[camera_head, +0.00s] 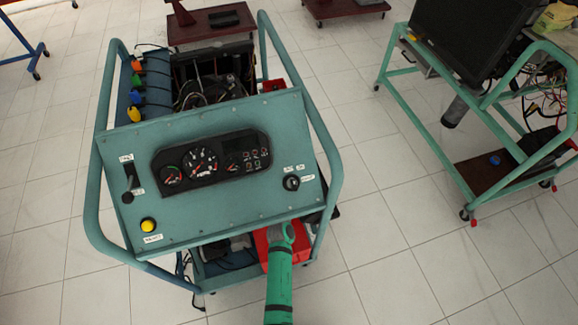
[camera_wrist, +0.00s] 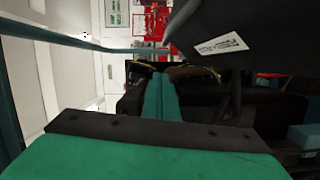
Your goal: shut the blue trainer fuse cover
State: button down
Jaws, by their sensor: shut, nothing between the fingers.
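The blue trainer (camera_head: 215,215) is a teal-blue frame on wheels with a gauge panel on top, left of centre in the head view. In the wrist view a dark tilted flap with a white label (camera_wrist: 250,20) hangs at upper right; it looks like the fuse cover, standing open. I cannot make out the cover in the head view. My gripper (camera_wrist: 160,76) shows its two green fingers closed together and empty, left of and below the flap; any contact is not clear. In the head view my green arm reaches up to the trainer's front, and the gripper is hidden there.
A red box (camera_head: 262,246) sits low in the trainer beside my arm. A teal side rail (camera_head: 322,140) bounds the trainer on the right. Another green trainer stand (camera_head: 395,75) stands at right. The tiled floor between is clear.

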jog(key=shift+w+d+f, duration=0.1)
jog(key=shift+w+d, duration=0.25)
jog(key=shift+d, duration=0.5)
jog(key=shift+w+d+f, duration=0.1)
jog(key=shift+w+d, duration=0.25)
jog(key=shift+d, duration=0.7)
jog(key=shift+a, duration=0.1)
jog(key=shift+s, duration=0.1)
